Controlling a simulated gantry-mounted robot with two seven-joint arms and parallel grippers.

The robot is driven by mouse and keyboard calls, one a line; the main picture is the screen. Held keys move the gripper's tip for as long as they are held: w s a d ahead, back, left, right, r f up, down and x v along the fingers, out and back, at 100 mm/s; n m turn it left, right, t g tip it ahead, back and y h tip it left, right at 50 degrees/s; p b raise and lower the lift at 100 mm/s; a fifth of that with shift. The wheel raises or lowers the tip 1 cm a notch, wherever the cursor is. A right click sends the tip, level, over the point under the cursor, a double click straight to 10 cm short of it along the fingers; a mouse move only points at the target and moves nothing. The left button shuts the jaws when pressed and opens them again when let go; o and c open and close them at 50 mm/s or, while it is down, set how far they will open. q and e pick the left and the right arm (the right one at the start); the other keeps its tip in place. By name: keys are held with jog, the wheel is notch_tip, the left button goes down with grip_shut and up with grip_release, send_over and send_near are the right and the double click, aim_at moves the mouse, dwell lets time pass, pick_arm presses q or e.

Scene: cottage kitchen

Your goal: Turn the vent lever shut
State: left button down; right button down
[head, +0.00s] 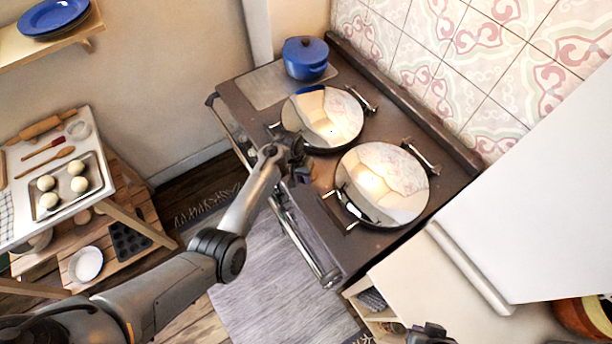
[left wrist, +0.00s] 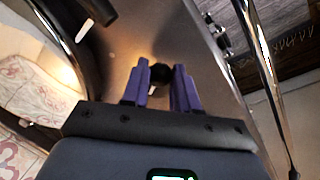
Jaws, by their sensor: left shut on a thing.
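My left gripper (head: 300,166) reaches in from the left over the front edge of the dark range top (head: 335,262), in front of the two domed lids. In the left wrist view its two purple fingers (left wrist: 162,78) are closed around a small round black knob (left wrist: 160,72), which I take to be the end of the vent lever. The rest of the lever is hidden behind the gripper, and its angle cannot be told. In the head view my gripper covers the lever. A dark part of my right arm (head: 430,333) shows at the bottom edge; its jaws cannot be made out.
Two shiny domed lids, one farther (head: 325,118) and one nearer (head: 385,190), sit on the range close to my left gripper. A blue pot (head: 305,58) stands at the back left. A metal rail (head: 300,240) runs along the range front. A table with dough balls stands left.

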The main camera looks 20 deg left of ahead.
pick_arm(q)
jog(key=m, duration=0.1)
jog(key=a+m, duration=0.1)
jog(key=m, duration=0.1)
jog(key=shift+w+a+g, duration=0.25)
jog(key=shift+a+g, duration=0.05)
jog(key=shift+g, duration=0.1)
jog(key=shift+w+a+m+b, duration=0.15)
jog(key=shift+a+m+b, duration=0.15)
jog(key=shift+m, duration=0.4)
jog(key=shift+w+a+m+b, duration=0.15)
jog(key=shift+m+b, duration=0.15)
jog(key=shift+m, duration=0.4)
jog(key=c, duration=0.9)
grip_release()
jog(key=shift+o, duration=0.2)
jog(key=shift+r, duration=0.1)
